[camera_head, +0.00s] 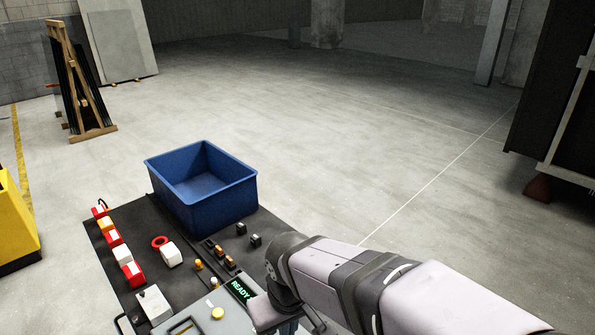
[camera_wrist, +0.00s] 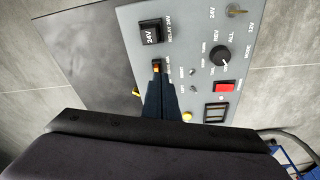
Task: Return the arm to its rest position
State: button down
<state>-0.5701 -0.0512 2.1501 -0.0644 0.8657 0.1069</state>
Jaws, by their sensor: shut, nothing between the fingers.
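My arm (camera_head: 345,280) reaches in from the lower right of the head view, over the right side of the work surface. Its wrist end bends down near the panel with the green READY display (camera_head: 240,289). My gripper (camera_wrist: 158,82) shows in the wrist view as dark blue fingers, closed together with nothing held. The fingertips point at the grey control panel (camera_wrist: 190,62), beside a small black and orange part (camera_wrist: 156,67). I cannot tell whether they touch it. In the head view the fingertips are hidden or out of frame.
A blue open bin (camera_head: 221,199) stands at the back of the dark work surface (camera_head: 112,252). Red and white blocks line the left edge, with a red ring (camera_head: 160,242) and small relay-like parts nearby. The panel has a black knob (camera_wrist: 219,55) and red switch (camera_wrist: 224,86). Open floor lies beyond.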

jog(key=s+d+f+m, duration=0.1)
jog(key=d, duration=0.3)
jog(key=s+d+f+m+g, duration=0.1)
jog(key=d+f, duration=0.1)
jog(key=d, duration=0.2)
jog(key=s+d+f+m, duration=0.1)
jog(key=d+f, duration=0.1)
jog(key=d, duration=0.1)
jog(key=shift+d+f+h, duration=0.15)
jog(key=shift+d+h, duration=0.15)
jog(key=shift+d, duration=0.1)
jog(key=s+d+f+m+g, duration=0.1)
jog(key=s+d+f+m, duration=0.1)
jog(key=s+d+f, duration=0.1)
jog(key=s+d, duration=0.1)
jog(key=d, duration=0.1)
jog(key=shift+s+d+f+m, duration=0.15)
jog(key=shift+s+d+m, duration=0.15)
jog(key=shift+d+m, duration=0.1)
jog(key=c, duration=2.5)
grip_release()
